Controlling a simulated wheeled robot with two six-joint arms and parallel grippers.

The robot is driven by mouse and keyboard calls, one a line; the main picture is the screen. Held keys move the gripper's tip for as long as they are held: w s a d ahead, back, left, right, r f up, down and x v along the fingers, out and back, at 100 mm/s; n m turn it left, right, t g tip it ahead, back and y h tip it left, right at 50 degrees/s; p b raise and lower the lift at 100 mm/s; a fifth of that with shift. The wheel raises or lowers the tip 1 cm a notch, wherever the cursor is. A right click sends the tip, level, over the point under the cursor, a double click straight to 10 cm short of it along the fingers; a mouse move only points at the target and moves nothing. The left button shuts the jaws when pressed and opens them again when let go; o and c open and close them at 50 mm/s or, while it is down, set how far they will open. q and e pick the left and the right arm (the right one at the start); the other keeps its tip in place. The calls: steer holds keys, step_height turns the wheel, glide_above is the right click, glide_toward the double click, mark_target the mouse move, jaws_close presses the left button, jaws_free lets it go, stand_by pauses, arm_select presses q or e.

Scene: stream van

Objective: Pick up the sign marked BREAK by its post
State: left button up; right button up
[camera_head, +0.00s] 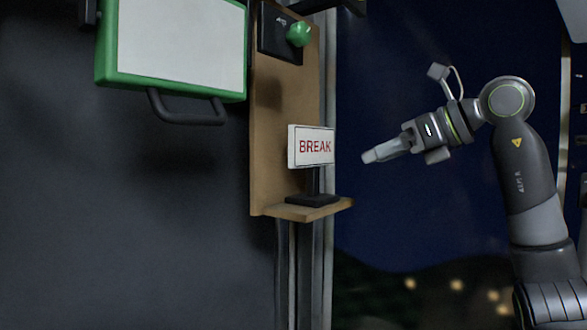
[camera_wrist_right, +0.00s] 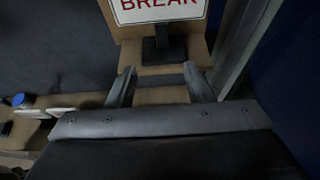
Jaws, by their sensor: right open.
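The BREAK sign (camera_head: 311,147) is a white plate with red letters on a short dark post (camera_head: 313,182) and black base. It stands upright on a small wooden shelf (camera_head: 330,209). My right gripper (camera_head: 368,157) is to the right of the sign in the head view, apart from it. In the right wrist view the sign plate (camera_wrist_right: 160,9) is cut off at the top. The post (camera_wrist_right: 162,40) shows beyond the open fingers of my right gripper (camera_wrist_right: 158,80), with nothing between them. My left gripper is not in view.
A wooden back board (camera_head: 275,150) rises behind the shelf and carries a green knob (camera_head: 299,34). A green-framed white panel (camera_head: 180,42) with a dark handle (camera_head: 187,112) hangs at upper left. A grey vertical frame (camera_wrist_right: 240,45) runs close to the right of the shelf.

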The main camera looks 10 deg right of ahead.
mark_target(317, 177)
steer(key=p+x, duration=0.3)
steer(key=x, duration=0.7)
steer(key=shift+w+a+p, duration=0.15)
steer(key=shift+a+p, duration=0.05)
steer(key=shift+p, duration=0.1)
steer(key=shift+w+a+f, duration=0.15)
steer(key=shift+w+a, duration=0.05)
steer(key=shift+w, duration=0.05)
steer(key=shift+w+p, duration=0.2)
steer(key=shift+p, duration=0.25)
steer(key=p+x, duration=0.1)
steer(key=x, duration=0.1)
steer(key=p+x, duration=0.1)
steer(key=x, duration=0.1)
steer(key=shift+w, duration=0.25)
steer(key=shift+w+a+p, duration=0.15)
steer(key=shift+a+p, duration=0.05)
steer(key=shift+p, duration=0.1)
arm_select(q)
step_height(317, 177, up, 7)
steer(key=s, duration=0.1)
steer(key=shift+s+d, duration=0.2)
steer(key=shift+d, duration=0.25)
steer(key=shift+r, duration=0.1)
arm_select(e)
steer(key=shift+d, duration=0.1)
steer(key=shift+c, duration=0.5)
